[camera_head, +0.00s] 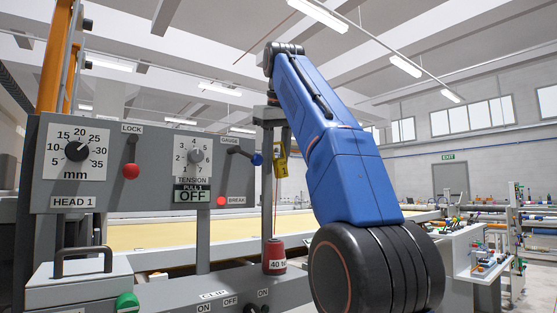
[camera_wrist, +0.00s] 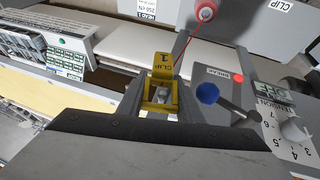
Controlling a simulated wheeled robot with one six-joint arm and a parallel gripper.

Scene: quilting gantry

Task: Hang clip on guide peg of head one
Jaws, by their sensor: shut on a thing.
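The yellow clip (camera_head: 281,162), marked "CLIP 1" in the wrist view (camera_wrist: 162,68), is held in my gripper (camera_head: 273,140). In the wrist view the dark fingers (camera_wrist: 160,100) close on its lower part. A red thread runs from the clip to a red weight marked 40 (camera_head: 274,256), whose round end shows in the wrist view (camera_wrist: 205,10). The head one panel (camera_head: 100,190) is to the left of the clip. A small pale round part shows inside the clip's frame; I cannot tell if it is the guide peg.
The gauge lever's blue knob (camera_head: 256,159) is close beside the clip, and also shows in the wrist view (camera_wrist: 207,93). A red-knobbed lock lever (camera_head: 131,171) and tension dial (camera_head: 196,156) are on the panel. A yellow quilt bed (camera_head: 160,235) lies behind.

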